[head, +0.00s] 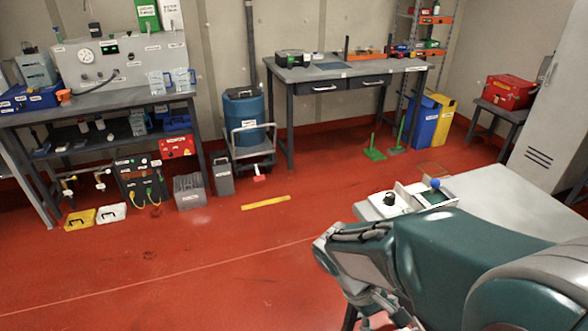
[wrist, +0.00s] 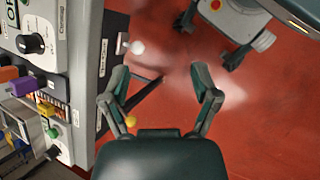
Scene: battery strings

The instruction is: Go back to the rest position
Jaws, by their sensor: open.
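My gripper (wrist: 160,80) is in the middle of the wrist view. Its two fingers are spread apart with nothing between them, and red floor shows beyond. A grey panel edge (wrist: 92,85) stands just left of the fingers in the wrist view, apart from them as far as I can tell. In the head view my green arm (head: 440,250) reaches across the lower right, in front of a light grey table. My fingertips are hard to make out there.
The grey table (head: 500,200) carries a box with a black knob (head: 389,199) and a blue-knobbed unit (head: 435,184). The panel's face has a black dial (wrist: 32,43) and a purple connector (wrist: 20,87). Red floor (head: 150,270) is open at left. Workbenches (head: 345,70) line the wall.

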